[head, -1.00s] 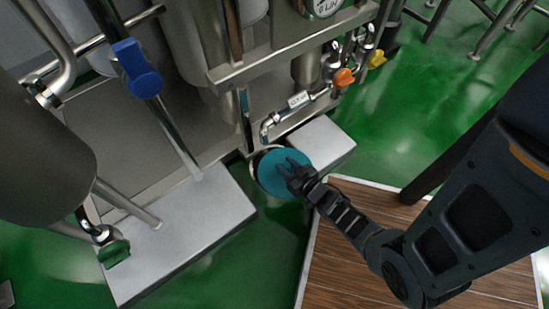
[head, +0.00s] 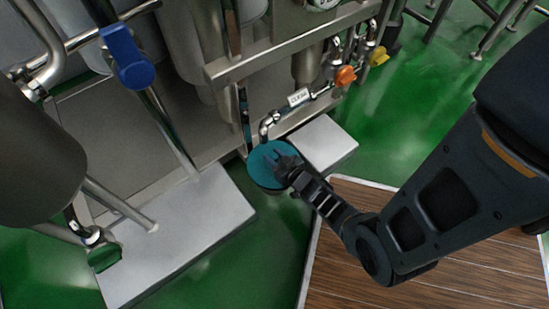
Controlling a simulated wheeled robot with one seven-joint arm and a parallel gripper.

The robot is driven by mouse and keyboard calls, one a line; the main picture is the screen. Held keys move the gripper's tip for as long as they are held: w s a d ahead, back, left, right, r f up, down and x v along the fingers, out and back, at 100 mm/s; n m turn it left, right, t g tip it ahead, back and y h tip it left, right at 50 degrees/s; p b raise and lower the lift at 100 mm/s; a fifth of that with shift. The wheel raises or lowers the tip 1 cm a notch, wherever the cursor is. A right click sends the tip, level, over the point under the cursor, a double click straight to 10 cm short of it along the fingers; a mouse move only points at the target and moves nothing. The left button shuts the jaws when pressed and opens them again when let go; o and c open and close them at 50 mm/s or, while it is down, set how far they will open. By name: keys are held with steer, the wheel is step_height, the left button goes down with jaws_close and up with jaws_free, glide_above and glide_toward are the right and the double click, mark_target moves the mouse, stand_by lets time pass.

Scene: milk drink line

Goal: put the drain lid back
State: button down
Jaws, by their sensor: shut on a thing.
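The drain lid (head: 262,169) is a round teal disc in the middle of the head view, between two pale metal plinths. My gripper (head: 283,165) comes in from the right and is shut on the lid near its right side. The lid covers the spot below the bent metal pipe. The drain itself is hidden under it, and I cannot tell whether the lid is seated or held slightly above.
A bent pipe (head: 266,126) comes down close behind the lid. Pale plinths stand to the left (head: 190,232) and right (head: 322,144). A blue-handled valve (head: 127,58) is at upper left. A wooden platform (head: 420,255) lies below my arm.

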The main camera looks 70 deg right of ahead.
steer(key=shift+f+b, duration=0.5)
steer(key=shift+b, duration=0.05)
steer(key=shift+f, duration=0.15)
steer(key=c, duration=0.7)
jaws_free()
steer(key=shift+r, duration=0.25)
